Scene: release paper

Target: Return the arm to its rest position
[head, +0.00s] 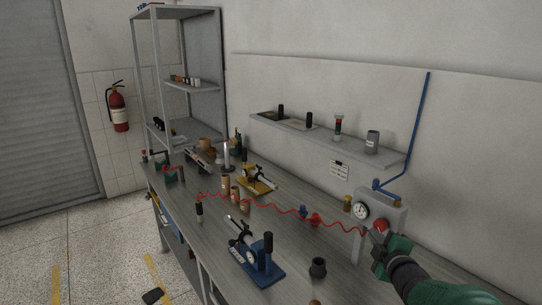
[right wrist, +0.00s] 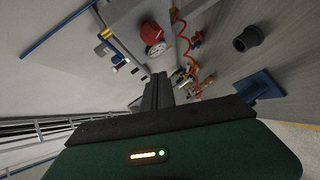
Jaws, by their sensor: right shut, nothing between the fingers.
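My right arm comes in at the lower right of the head view. Its green and black right gripper (head: 377,238) is in front of the grey box with the round gauge (head: 361,210) and red knob (head: 381,226). In the right wrist view the dark fingers (right wrist: 157,88) are together with nothing between them. The gauge (right wrist: 156,48) and red knob (right wrist: 150,30) show beyond the fingertips, apart from them in that picture. My left gripper is not in view.
The workbench (head: 290,225) holds a blue press (head: 262,265), a dark cup (head: 318,267), a yellow-based device (head: 258,182) and brown cylinders. A coiled red hose (head: 270,207) crosses it. A wall shelf (head: 330,140) and blue pipe (head: 417,125) are behind.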

